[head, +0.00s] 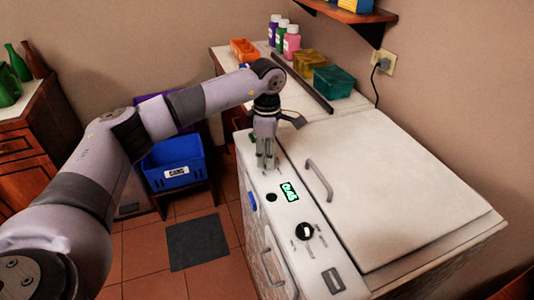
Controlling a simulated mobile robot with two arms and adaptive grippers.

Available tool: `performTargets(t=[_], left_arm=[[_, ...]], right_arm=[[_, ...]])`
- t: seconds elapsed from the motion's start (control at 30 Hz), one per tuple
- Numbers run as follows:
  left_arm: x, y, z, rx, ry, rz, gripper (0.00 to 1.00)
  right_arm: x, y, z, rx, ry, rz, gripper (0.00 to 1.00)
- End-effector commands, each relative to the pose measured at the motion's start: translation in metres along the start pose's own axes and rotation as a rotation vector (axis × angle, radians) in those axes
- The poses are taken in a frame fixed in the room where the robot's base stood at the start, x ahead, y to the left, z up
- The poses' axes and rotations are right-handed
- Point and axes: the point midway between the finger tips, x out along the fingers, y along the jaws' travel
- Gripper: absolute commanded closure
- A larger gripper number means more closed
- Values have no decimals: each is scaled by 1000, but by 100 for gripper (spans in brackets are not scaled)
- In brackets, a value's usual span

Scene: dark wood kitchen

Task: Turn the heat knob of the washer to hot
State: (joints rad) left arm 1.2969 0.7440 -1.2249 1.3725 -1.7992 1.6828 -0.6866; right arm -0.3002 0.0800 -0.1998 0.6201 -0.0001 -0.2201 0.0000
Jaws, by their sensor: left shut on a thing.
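The white washer (330,270) stands at the right, with its control panel along the left side of its top. My left gripper (266,163) points down at the far end of this panel. Its fingers are closed around a small control there, taken as the heat knob, which they hide almost wholly. I cannot read the marks beside it or tell its setting. A black and white dial (305,231) with marks around it sits nearer on the panel. A lit green display (289,192) and a dark round button (271,197) lie between. My right gripper is not in view.
The washer's lid (400,190) is closed, with a grey handle (319,180). Behind is a counter with bottles (291,41), an orange basket (244,49) and a teal box (333,81). A blue bin (176,163) stands left of the washer. A grey mat (197,242) lies on the floor.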

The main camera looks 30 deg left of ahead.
Motion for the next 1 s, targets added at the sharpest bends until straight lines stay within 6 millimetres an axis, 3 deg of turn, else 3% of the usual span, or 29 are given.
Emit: performTargets(t=[0.07, 0.1, 0.37, 0.77, 1.0], left_arm=[[0, 0, 0, 2, 0, 1, 97], [0, 0, 0, 2, 0, 1, 67], [0, 0, 0, 0, 0, 1, 50], [-5, 0, 0, -1, -1, 2, 48], [-48, 1, 1, 0, -3, 5, 48]], right_arm=[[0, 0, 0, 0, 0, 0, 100], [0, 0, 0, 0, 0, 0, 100], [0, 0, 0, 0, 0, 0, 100], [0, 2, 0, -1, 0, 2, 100], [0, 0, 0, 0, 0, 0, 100]])
